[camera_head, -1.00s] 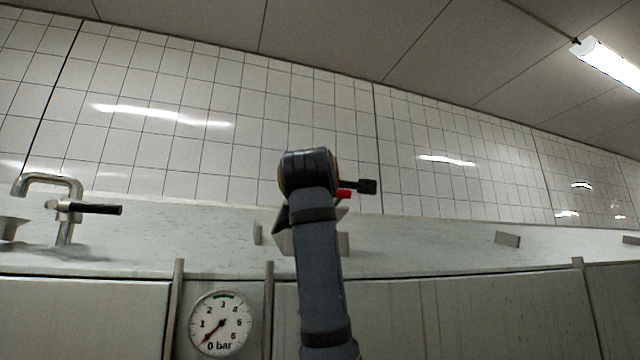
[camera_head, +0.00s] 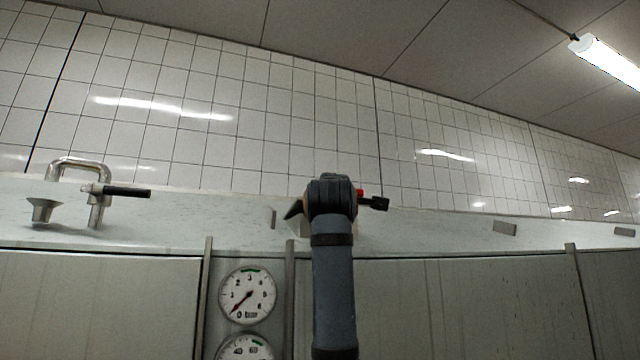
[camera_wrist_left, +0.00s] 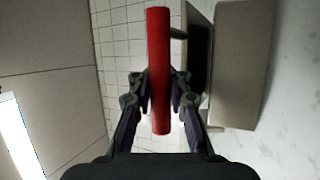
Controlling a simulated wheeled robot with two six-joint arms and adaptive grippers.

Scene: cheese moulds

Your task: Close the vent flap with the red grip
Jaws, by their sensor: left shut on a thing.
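The red grip (camera_wrist_left: 159,70) is an upright bar in the left wrist view. My left gripper (camera_wrist_left: 161,96) is shut on it, a finger at each side. In the head view my left arm rises in the middle, and its wrist hides the fingers. Only a small bit of the red grip (camera_head: 360,191) shows at the wrist's right edge. A pale block with a dark side (camera_wrist_left: 196,62) stands just right of the grip in the wrist view. The vent flap and its angle cannot be made out clearly. My right gripper is not in view.
A steel tap with a black lever (camera_head: 127,191) and a small funnel (camera_head: 42,210) stand at left on the pale ledge (camera_head: 430,232). Round gauges (camera_head: 247,295) sit below. Small grey blocks (camera_head: 505,227) lie along the ledge. A tiled wall (camera_head: 250,120) rises behind.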

